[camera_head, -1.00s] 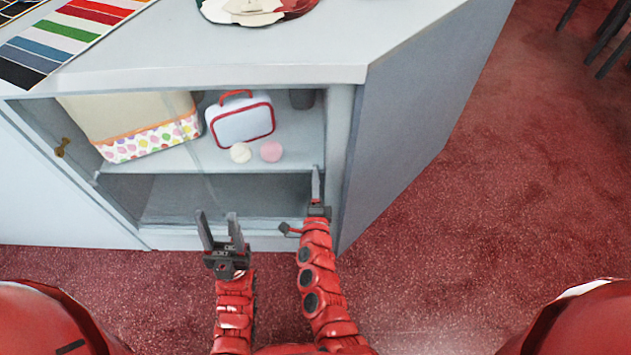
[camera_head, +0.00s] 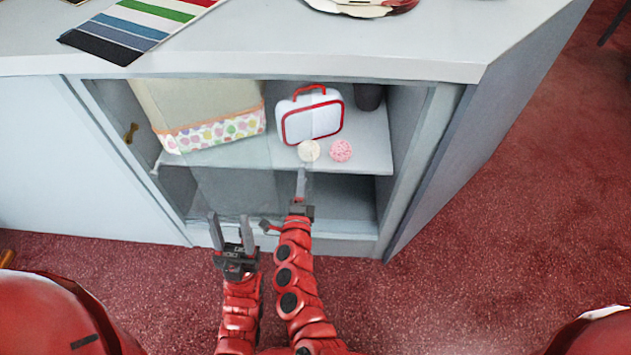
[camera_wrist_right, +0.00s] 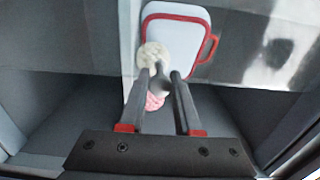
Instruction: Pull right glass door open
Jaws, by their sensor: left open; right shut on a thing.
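The right glass door (camera_head: 292,160) is a clear pane in the front of the grey cabinet. Its right edge shows faintly across the white lunch box, and the opening to the right of it is uncovered. My right gripper (camera_head: 301,178) is at the pane near that edge, below the cream ball. In the right wrist view its fingers (camera_wrist_right: 160,78) are closed around a small dark knob (camera_wrist_right: 158,84), largely hidden between them. My left gripper (camera_head: 230,220) is open and empty, to the left of the right one, in front of the cabinet's lower edge.
On the shelf are a cream bag with dotted trim (camera_head: 205,100), a white lunch box with red edging (camera_head: 310,118), a cream ball (camera_head: 308,151), a pink ball (camera_head: 341,150) and a dark cup (camera_head: 369,96). A brass knob (camera_head: 130,133) is at left. Red carpet is clear at right.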

